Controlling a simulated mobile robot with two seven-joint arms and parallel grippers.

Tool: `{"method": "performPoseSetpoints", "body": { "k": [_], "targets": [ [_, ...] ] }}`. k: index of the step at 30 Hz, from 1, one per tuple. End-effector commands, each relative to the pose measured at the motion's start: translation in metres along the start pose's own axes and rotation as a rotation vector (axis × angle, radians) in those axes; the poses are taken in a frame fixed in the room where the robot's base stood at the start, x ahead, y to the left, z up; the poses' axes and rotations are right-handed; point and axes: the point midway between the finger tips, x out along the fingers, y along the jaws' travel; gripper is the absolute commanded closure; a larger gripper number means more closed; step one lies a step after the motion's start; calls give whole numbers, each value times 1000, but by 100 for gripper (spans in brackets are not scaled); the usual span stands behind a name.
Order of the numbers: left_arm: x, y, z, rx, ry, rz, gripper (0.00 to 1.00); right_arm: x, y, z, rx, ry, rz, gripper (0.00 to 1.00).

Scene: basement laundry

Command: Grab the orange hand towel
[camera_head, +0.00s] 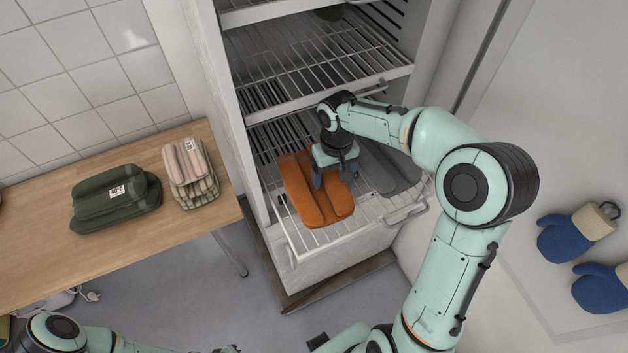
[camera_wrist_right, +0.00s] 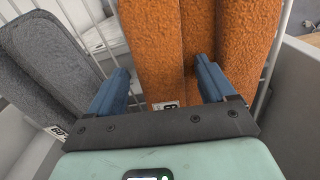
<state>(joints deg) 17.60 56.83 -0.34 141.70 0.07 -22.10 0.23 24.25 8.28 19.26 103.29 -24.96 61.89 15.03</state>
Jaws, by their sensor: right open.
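The orange hand towel (camera_head: 312,196) lies folded on the lowest pulled-out wire shelf of the open white cabinet. It also shows in the right wrist view (camera_wrist_right: 155,45), with a small white label at its near edge. My right gripper (camera_head: 332,176) is open, pointing down over the towel's right part. In the right wrist view, one blue finger of the gripper (camera_wrist_right: 163,68) is beside the towel's left edge and the other overlaps its right part. I cannot tell if they touch it. My left arm enters at the bottom left; its gripper is mostly cut off.
A folded grey towel (camera_head: 388,168) lies right of the orange one on the same wire shelf (camera_head: 297,240). Another wire shelf (camera_head: 318,75) is above. A wooden table (camera_head: 40,235) at left holds a green folded towel (camera_head: 115,198) and striped cloths (camera_head: 189,172). Blue mitts (camera_head: 572,240) hang at right.

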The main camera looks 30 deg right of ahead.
Motion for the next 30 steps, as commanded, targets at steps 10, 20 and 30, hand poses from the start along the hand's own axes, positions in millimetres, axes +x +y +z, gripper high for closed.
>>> {"method": "performPoseSetpoints", "body": {
  "k": [10, 20, 30],
  "targets": [
    [0, 0, 0, 0, 0, 0, 100, 2, 0, 0, 0, 1, 0, 46],
    [0, 0, 0, 0, 0, 0, 100, 2, 0, 0, 0, 2, -1, 94],
    [-6, 4, -4, 2, 5, 2, 100, -46, 0, -2, 0, 8, 0, 94]
  ]
}}
